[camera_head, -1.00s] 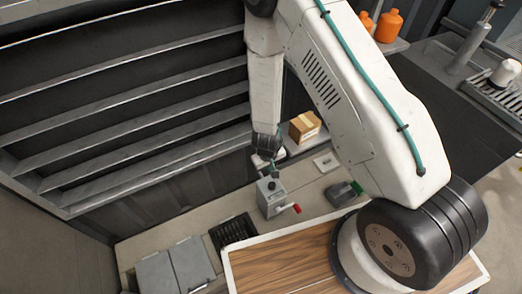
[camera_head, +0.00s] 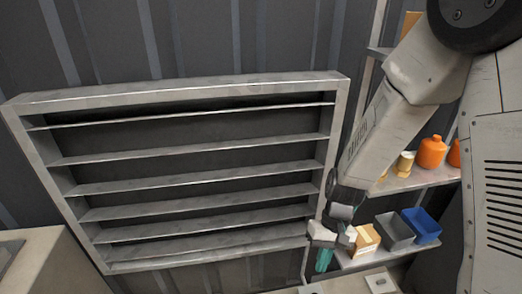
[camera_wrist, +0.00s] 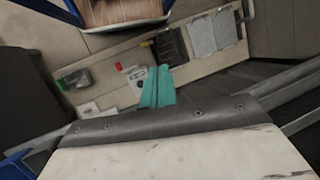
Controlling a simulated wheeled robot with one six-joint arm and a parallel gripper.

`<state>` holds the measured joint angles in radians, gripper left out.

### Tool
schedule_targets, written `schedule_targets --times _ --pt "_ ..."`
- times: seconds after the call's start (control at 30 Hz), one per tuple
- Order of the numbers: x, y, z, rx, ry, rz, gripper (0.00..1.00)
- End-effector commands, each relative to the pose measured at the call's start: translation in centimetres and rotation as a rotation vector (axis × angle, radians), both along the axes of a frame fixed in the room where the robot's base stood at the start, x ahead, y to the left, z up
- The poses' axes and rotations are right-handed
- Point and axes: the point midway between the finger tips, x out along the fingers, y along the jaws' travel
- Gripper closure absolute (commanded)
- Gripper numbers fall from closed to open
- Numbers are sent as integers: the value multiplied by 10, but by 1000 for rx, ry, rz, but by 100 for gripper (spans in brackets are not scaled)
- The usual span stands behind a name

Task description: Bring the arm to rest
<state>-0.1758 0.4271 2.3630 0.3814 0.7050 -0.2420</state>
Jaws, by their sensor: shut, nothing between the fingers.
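My arm (camera_head: 400,110) comes down from the upper right in the head view, bent at the elbow. My gripper (camera_head: 323,262) hangs at its end, beside the lower right corner of the louvred wall frame. Its teal fingers (camera_wrist: 157,88) are together and empty in the wrist view, pointing over the worktop. I cannot tell their exact height above it.
Shelves (camera_head: 405,180) at the right hold orange bottles (camera_head: 432,152), a blue bin (camera_head: 421,226), a grey bin (camera_head: 394,231) and a cardboard box (camera_head: 365,240) near my gripper. A dark grille (camera_wrist: 171,46) lies on the worktop (camera_wrist: 205,70).

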Motion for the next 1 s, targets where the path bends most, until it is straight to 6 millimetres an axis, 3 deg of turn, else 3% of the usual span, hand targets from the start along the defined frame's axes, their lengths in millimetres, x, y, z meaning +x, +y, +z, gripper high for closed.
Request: schedule_targets --times 0.03,0.2,0.5,0.8,1.0 --pt "-4 -5 25 -1 -8 2 100" --pt "-26 -25 92 -30 -12 7 100" --pt "-76 -66 186 -118 -87 -5 100" --pt "-126 -99 250 -196 -267 -41 100" --pt "-139 -107 275 -203 -409 -75 100"
